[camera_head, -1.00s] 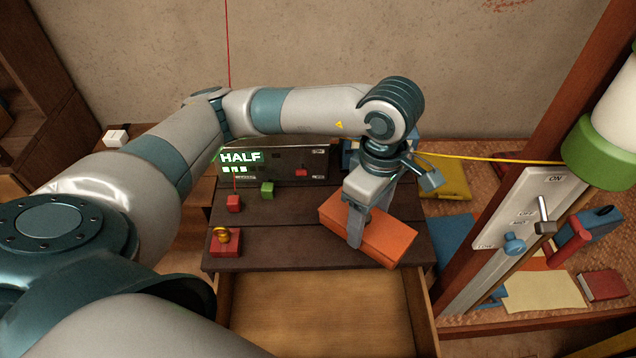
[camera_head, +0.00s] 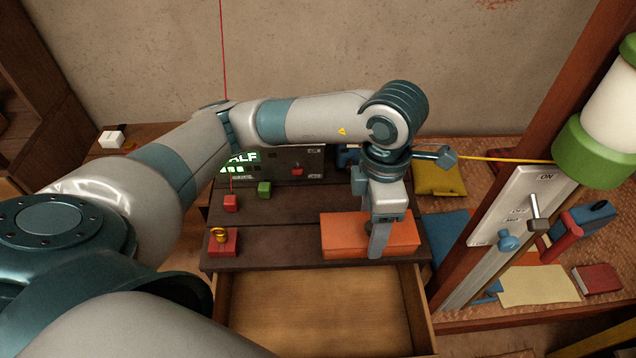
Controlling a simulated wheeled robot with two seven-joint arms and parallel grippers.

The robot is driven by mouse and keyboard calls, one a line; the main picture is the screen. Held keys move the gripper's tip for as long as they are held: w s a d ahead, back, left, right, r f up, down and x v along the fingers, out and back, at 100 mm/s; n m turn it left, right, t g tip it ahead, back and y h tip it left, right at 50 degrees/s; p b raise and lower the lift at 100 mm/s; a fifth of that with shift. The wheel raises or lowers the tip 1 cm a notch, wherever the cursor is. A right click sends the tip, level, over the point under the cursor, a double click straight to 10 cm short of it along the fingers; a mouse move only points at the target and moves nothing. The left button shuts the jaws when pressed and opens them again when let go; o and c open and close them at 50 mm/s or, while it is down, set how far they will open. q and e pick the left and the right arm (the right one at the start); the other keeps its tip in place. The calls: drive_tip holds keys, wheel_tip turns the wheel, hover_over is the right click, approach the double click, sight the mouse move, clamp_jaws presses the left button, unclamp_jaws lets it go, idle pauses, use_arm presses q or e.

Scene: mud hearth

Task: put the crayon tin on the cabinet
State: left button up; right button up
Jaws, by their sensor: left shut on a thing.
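An orange box (camera_head: 346,238), which I take to be the crayon tin, is at the right front of the dark wooden cabinet top (camera_head: 275,241). Its long side runs nearly along the front edge. My left gripper (camera_head: 377,240) comes down over it from above and is shut on it, with a finger in front of its near side. The far finger is hidden. I cannot tell whether the box rests on the wood or is held just above it. My right gripper is not in view.
An open, empty drawer (camera_head: 315,310) juts out below the cabinet top. A red block with a gold ring (camera_head: 222,243), a red cube (camera_head: 231,203) and a green cube (camera_head: 264,190) stand on the left. A post with a switch panel (camera_head: 512,208) rises on the right.

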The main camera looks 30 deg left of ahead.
use_arm(q)
drive_tip(key=w+a+f+p, duration=0.1)
drive_tip(key=w+a+f, duration=0.1)
drive_tip(key=a, duration=0.1)
drive_tip(key=w+a+f+p, duration=0.1)
drive_tip(key=w+a+f, duration=0.1)
drive_tip(key=a, duration=0.1)
drive_tip(key=w+a+f+p, duration=0.1)
drive_tip(key=w+a+f, duration=0.1)
drive_tip(key=a, duration=0.1)
drive_tip(key=shift+w+f, duration=0.2)
drive_tip(key=shift+f, duration=0.05)
drive_tip(key=shift+w+a+f, duration=0.2)
drive_tip(key=shift+a+f, duration=0.05)
drive_tip(key=shift+a, duration=0.05)
drive_tip(key=shift+f+p, duration=0.35)
drive_tip(key=shift+p, duration=0.2)
wheel_tip(320, 180, down, 2)
drive_tip(key=shift+s+f+p, duration=0.1)
drive_tip(key=shift+p, duration=0.55)
drive_tip(key=shift+d+f, duration=0.1)
drive_tip(key=shift+f, duration=0.45)
